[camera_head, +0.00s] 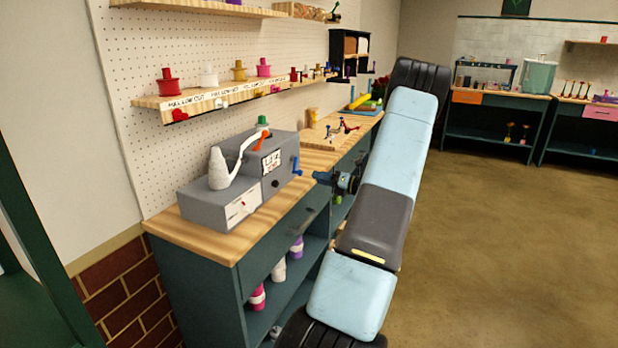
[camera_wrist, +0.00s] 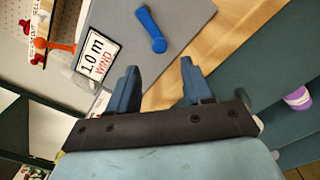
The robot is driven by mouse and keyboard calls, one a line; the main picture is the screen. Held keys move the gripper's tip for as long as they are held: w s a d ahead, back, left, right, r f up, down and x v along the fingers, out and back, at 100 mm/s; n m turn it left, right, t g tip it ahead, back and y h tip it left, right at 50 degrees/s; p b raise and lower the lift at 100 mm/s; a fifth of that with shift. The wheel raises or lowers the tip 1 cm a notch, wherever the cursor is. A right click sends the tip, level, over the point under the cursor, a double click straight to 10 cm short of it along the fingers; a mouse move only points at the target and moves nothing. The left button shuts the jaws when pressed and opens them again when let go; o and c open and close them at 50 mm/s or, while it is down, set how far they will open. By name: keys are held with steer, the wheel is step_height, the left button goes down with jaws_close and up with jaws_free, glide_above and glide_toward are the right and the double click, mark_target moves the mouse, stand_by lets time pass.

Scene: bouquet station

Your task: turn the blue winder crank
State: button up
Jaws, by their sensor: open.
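The blue winder crank (camera_head: 296,166) is on the right end of the grey winder machine (camera_head: 225,201), beside a label. In the wrist view the crank (camera_wrist: 152,29) stands out from the grey face (camera_wrist: 185,25), just beyond my fingertips and free of them. My gripper (camera_wrist: 158,82) is open and empty, its two dark blue fingers spread apart below the crank. In the head view my gripper (camera_head: 322,177) is to the right of the machine, pointing toward it, with a gap to the crank.
The machine sits on a wooden counter (camera_head: 236,243) with a white cone and an orange lever (camera_head: 262,141). A pegboard shelf (camera_head: 190,101) with several spools is above. Small colored items (camera_head: 341,128) lie farther along the counter. Spools stand on shelves below. The floor at right is open.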

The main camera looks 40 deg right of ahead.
steer(key=shift+v, duration=2.3)
steer(key=w+a+r+n+g+y, duration=0.25)
steer(key=a+r+n, duration=0.2)
steer(key=a, duration=0.45)
steer(key=w+a+r+n+g+y, duration=0.1)
steer(key=a+r+n+g, duration=0.3)
steer(key=a, duration=0.5)
steer(key=s+a+r+n+g+h, duration=0.1)
steer(key=s+a+r+n+g, duration=0.15)
steer(key=a+n, duration=0.4)
steer(key=s+a+r+n+g+h, duration=0.1)
steer(key=a+r+n+g, duration=0.25)
steer(key=a, duration=0.65)
steer(key=s+a+r+n+h, duration=0.3)
steer(key=s+a+n, duration=0.4)
steer(key=s+n, duration=0.4)
steer(key=s+a+r+n+t+h, duration=0.1)
steer(key=s+a+r+n+h, duration=0.3)
steer(key=s+a+n, duration=0.3)
steer(key=s+n+h, duration=0.1)
steer(key=s+n, duration=0.2)
steer(key=s, duration=0.1)
steer(key=shift+s+r+n, duration=0.15)
steer(key=shift+r+n, duration=0.15)
steer(key=shift+n, duration=0.05)
